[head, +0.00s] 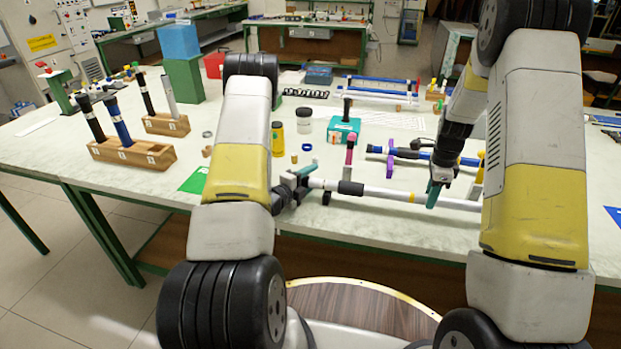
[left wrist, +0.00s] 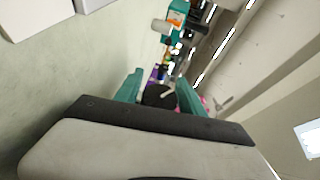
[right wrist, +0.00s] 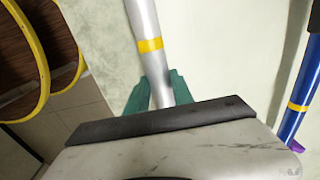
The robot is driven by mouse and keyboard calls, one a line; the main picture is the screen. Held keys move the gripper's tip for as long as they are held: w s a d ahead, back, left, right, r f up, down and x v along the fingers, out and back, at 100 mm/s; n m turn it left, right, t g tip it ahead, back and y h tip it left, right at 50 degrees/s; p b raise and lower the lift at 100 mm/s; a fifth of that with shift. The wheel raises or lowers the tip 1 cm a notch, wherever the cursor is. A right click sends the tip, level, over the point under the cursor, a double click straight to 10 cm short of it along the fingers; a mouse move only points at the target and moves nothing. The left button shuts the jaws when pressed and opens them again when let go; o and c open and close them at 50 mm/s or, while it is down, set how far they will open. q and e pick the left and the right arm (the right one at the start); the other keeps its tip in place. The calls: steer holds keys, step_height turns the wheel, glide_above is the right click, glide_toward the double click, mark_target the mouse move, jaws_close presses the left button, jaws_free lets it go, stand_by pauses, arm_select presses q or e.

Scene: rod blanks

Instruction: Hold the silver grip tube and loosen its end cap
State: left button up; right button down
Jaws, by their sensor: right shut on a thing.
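The silver grip tube (head: 385,192) lies level along the front of the table, with a black sleeve (head: 350,187) and a yellow band. My right gripper (head: 434,192) is shut on the tube to the right of the band. The right wrist view shows the silver tube (right wrist: 145,20) running between its teal fingers (right wrist: 160,92). My left gripper (head: 296,184) is at the tube's left end. In the left wrist view its teal fingers (left wrist: 160,88) stand apart on either side of a dark round end (left wrist: 158,95), apparently the end cap. I cannot see whether they touch it.
A blue tube (head: 400,153) rests on purple supports behind the silver one. Wooden blocks (head: 133,153) with upright tubes stand at the left. A teal box (head: 343,131), a yellow jar (head: 278,138) and a grey-lidded jar (head: 304,120) stand behind. A green mat (head: 194,180) lies flat left of my left arm.

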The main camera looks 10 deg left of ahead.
arm_select(q)
jaws_close()
steer(key=shift+g, duration=0.5)
steer(key=shift+s+f+n+g+y, duration=0.1)
steer(key=shift+f+n+g+y, duration=0.3)
steer(key=shift+g, duration=0.3)
steer(key=shift+o, duration=1.8)
jaws_free()
